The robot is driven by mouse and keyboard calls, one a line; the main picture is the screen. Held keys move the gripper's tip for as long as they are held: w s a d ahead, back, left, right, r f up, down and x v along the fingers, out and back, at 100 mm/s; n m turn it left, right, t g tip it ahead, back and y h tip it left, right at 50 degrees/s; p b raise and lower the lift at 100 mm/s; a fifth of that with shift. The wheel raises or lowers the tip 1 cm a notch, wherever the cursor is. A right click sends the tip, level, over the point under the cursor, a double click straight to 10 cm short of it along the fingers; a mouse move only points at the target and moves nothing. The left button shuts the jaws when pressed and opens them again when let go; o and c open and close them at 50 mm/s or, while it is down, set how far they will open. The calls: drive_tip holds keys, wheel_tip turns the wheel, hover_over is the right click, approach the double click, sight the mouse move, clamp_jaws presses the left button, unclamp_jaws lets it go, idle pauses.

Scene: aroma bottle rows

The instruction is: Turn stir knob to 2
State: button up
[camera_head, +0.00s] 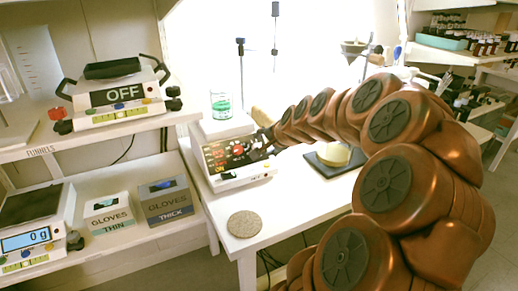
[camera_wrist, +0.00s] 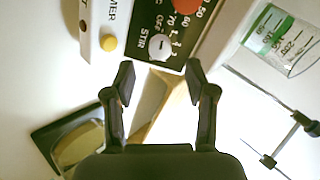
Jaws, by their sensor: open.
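The stirrer hot plate (camera_head: 208,172) stands on the white bench, its dark control panel facing front. In the wrist view the white stir knob (camera_wrist: 160,46) sits on the dark panel beside the words STIR and OFF, with small numbers at its right. Its exact pointer setting is too small to tell. A red knob (camera_wrist: 186,5) is above it, beside larger numbers. My gripper (camera_wrist: 158,72) is open, its two black fingers apart just below the stir knob in the picture, with nothing between them. In the head view my gripper (camera_head: 264,145) is at the panel's right side.
A beaker (camera_head: 221,105) with green liquid stands on the hot plate; it also shows in the wrist view (camera_wrist: 282,38). A dark tray (camera_head: 328,163) with a yellowish piece lies right of my gripper. A round cork mat (camera_head: 244,224) lies in front.

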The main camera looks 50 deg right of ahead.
sight(259, 146)
drive_tip(key=shift+x, duration=2.7)
clamp_jaws()
